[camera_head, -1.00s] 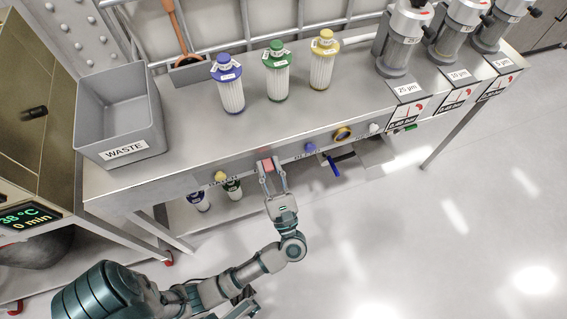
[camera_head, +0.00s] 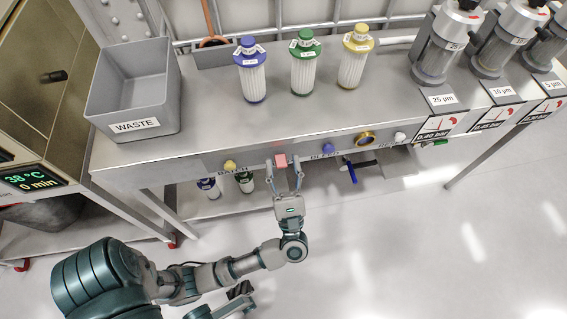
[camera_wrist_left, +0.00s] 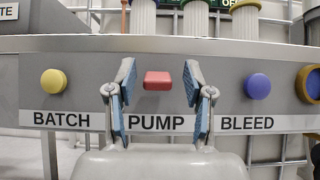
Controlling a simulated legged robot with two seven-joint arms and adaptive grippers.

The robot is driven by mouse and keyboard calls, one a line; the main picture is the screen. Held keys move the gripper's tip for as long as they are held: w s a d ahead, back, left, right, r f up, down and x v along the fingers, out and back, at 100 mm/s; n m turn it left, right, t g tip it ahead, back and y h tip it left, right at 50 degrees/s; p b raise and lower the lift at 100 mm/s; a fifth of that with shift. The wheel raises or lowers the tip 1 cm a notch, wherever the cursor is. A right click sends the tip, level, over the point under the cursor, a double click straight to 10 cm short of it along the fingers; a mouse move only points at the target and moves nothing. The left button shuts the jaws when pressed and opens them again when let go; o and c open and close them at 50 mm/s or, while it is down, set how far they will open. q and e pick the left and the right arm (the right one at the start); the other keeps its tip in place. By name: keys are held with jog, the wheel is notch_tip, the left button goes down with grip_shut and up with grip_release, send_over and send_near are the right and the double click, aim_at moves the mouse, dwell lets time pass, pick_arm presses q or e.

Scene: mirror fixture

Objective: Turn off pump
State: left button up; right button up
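The red pump button (camera_head: 280,161) sits on the front face of the steel bench, above the PUMP label. In the left wrist view the red button (camera_wrist_left: 157,81) shows between the fingertips, centred and beyond them. My left gripper (camera_head: 285,172) is open, with one finger on each side of the button. It also shows in the left wrist view (camera_wrist_left: 160,100), its blue pads spread apart and nothing between them. I cannot tell whether the fingertips touch the panel. My right gripper is not clearly seen; only part of an arm shows at the bottom of the head view.
A yellow BATCH knob (camera_wrist_left: 54,82) is left of the button, a blue BLEED knob (camera_wrist_left: 258,86) right. A blue-handled valve (camera_head: 351,170) hangs further right. On the bench (camera_head: 215,125) stand a grey WASTE bin (camera_head: 135,112), three filter cartridges (camera_head: 303,68) and housings with gauges.

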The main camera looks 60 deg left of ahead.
pick_arm(q)
jog(key=v, duration=1.2)
dwell(0.3)
